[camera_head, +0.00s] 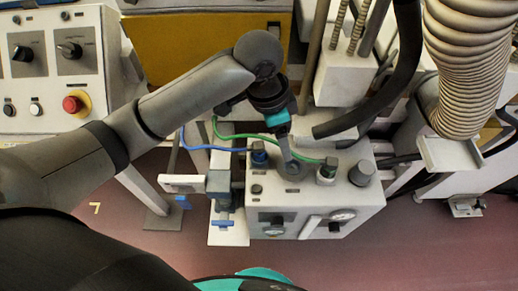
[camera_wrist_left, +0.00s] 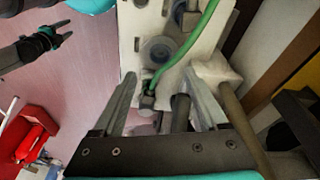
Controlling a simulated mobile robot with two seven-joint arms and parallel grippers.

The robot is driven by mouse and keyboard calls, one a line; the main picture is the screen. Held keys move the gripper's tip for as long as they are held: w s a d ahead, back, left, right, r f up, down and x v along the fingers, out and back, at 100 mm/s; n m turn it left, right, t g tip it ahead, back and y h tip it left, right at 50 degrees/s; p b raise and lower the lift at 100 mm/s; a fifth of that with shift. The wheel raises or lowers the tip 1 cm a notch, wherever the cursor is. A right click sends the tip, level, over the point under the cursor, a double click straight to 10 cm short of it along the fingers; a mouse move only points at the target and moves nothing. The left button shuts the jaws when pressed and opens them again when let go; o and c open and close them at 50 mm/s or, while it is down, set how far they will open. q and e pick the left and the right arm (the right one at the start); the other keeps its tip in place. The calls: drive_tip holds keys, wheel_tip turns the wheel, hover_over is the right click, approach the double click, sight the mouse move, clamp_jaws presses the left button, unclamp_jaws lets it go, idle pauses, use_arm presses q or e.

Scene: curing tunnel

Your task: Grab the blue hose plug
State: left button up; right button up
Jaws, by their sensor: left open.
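The blue hose plug (camera_head: 258,148) stands on the top left of the grey box (camera_head: 350,200), with a thin blue hose running off left. My left gripper (camera_head: 290,160) reaches down just right of it over the box top, open, apart from the plug as far as I can tell. In the left wrist view, the open fingers (camera_wrist_left: 165,100) have a green hose (camera_wrist_left: 183,55) and its end fitting between or beyond them. I cannot make out the blue plug there. A dark, teal-marked gripper (camera_wrist_left: 48,38), seemingly my right one, shows small at upper left.
A green hose plug (camera_head: 327,170) and a dark round knob (camera_head: 361,173) stand right of my left gripper. A black hose (camera_head: 370,110) and a ribbed duct (camera_head: 465,60) hang at right. A control panel (camera_head: 55,75) stands at left. Open floor (camera_head: 430,240) lies in front.

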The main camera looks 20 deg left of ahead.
use_arm(q)
wheel_tip(320, 180, up, 6)
drive_tip(key=y, duration=0.2)
hover_over(259, 144)
drive_tip(key=shift+m+g, duration=0.4)
drive_tip(key=shift+g, duration=0.1)
drive_tip(key=f, duration=0.3)
drive_tip(key=f+b, duration=0.1)
drive_tip(key=f, duration=0.2)
drive_tip(key=f+b, duration=0.1)
drive_tip(key=f, duration=0.2)
drive_tip(key=shift+w+a+f, duration=0.2)
drive_tip(key=shift+a+f, duration=0.1)
drive_tip(key=shift+f, duration=0.1)
drive_tip(key=shift+s+d+f+b, duration=0.15)
drive_tip(key=shift+f+b, duration=0.35)
drive_tip(key=shift+f, duration=0.9)
drive_tip(key=shift+s+d+f+b, duration=0.15)
drive_tip(key=shift+f+b, duration=0.3)
drive_tip(key=shift+f, duration=0.9)
drive_tip(key=shift+r, duration=0.1)
clamp_jaws()
